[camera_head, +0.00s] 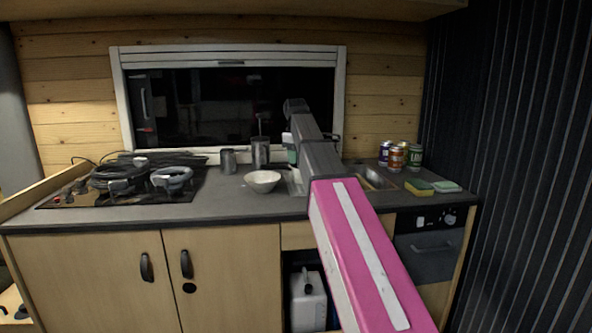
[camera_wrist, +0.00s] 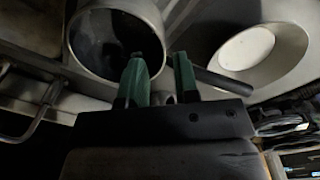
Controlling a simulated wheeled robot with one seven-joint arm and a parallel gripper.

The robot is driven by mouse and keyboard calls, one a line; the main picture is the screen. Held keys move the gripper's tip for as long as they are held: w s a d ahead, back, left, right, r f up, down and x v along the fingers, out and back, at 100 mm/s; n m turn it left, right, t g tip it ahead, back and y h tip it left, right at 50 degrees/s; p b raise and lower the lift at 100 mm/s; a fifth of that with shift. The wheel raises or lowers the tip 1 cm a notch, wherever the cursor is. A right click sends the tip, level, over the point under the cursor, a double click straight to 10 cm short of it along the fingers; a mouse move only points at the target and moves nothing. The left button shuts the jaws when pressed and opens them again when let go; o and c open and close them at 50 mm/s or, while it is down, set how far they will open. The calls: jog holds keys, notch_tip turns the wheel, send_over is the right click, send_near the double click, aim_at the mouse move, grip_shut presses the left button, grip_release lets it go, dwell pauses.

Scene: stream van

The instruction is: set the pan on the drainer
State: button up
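The pan (camera_wrist: 78,42) is a round grey metal vessel at the upper left of the wrist view, with a dark inside. A dark bar, apparently its handle (camera_wrist: 226,82), runs out to the right behind one fingertip. My gripper (camera_wrist: 160,72) has green fingertips set apart with a clear gap. One tip overlaps the pan's opening and the other lies just outside its wall; contact is not clear. In the head view my arm hides most of this spot. The drainer (camera_head: 296,184) shows only as a pale strip left of the sink, partly behind my arm.
A white bowl (camera_head: 262,182) stands close left of my arm, with a metal mug (camera_head: 229,161) and a metal canister (camera_head: 261,153) behind it. The hob (camera_head: 75,198) holds cables. Cans (camera_head: 397,158) and sponges (camera_head: 419,187) stand right of the sink (camera_head: 372,179).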

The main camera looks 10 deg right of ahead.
jog(key=shift+s+r, duration=0.1)
jog(key=shift+r, duration=2.45)
